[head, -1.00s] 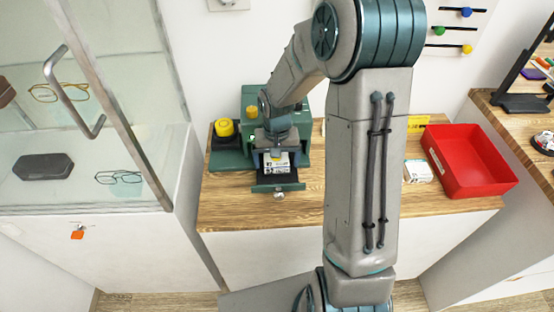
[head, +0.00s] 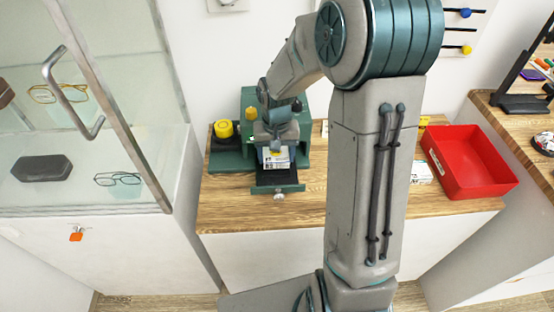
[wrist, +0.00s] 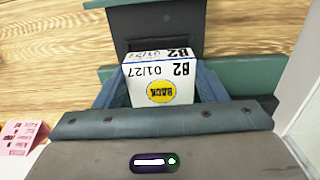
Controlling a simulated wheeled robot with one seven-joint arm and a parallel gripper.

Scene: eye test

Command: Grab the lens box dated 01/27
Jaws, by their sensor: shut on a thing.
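In the head view the box (head: 276,158) shows below my gripper (head: 277,147), over the dark open drawer (head: 278,188) of a green machine (head: 232,162). Whether the box's lower end still touches the drawer is hidden.
A red tray (head: 482,186) stands at the right of the wooden counter (head: 235,212), with a white box (head: 420,172) beside it, partly behind my arm. A glass cabinet (head: 110,150) bounds the left. A pink card (wrist: 18,138) lies at left in the wrist view.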

